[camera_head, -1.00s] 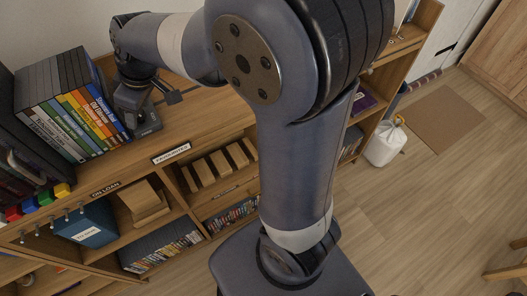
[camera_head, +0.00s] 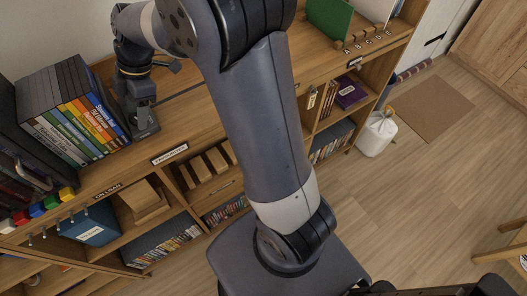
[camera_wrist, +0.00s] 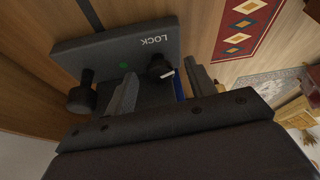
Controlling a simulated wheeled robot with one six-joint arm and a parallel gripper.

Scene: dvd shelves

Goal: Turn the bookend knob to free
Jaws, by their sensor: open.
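The bookend (camera_wrist: 100,52) fills the upper left of the wrist view as a grey plate marked LOCK, with a small green dot. Its black knob (camera_wrist: 158,66) has a white pointer aimed to the right, away from the dot. In the head view the bookend's dark base (camera_head: 146,124) stands on the shelf top at the right end of the DVD row. My gripper (camera_wrist: 163,80) is open, one finger on each side of the knob; whether they touch it I cannot tell. In the head view my gripper (camera_head: 140,98) is just above the bookend, its fingertips hidden.
A second black post (camera_wrist: 82,97) sticks out left of the gripper. Upright DVD cases (camera_head: 75,115) stand close left of the bookend. The wooden shelf top (camera_head: 200,110) is clear to the right. A white bag (camera_head: 377,135) stands on the floor at right.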

